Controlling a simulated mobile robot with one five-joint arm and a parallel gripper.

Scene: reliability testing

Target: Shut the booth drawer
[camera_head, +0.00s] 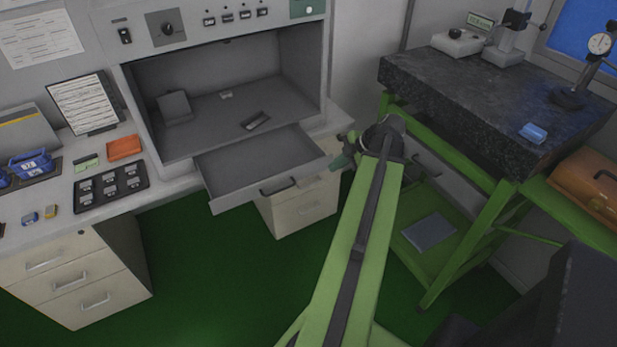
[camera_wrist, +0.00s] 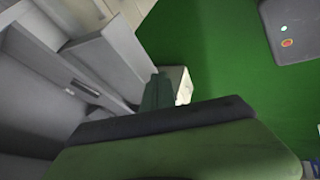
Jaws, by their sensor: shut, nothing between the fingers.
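The booth drawer (camera_head: 248,168) is a grey tray pulled out from below the open grey booth (camera_head: 230,95) in the head view. A dark handle (camera_head: 279,186) sits on its front. My gripper (camera_head: 343,160) is at the drawer's right front corner, at the end of my green arm; whether it touches the drawer I cannot tell. In the wrist view my gripper (camera_wrist: 158,92) is shut and empty, with the drawer's grey panels to its left.
A cream drawer cabinet (camera_head: 300,212) stands below the booth drawer. A green-framed bench with a dark stone top (camera_head: 460,95) stands to the right of my arm. Green floor (camera_head: 200,270) lies open at the front left, beside another cream cabinet (camera_head: 75,280).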

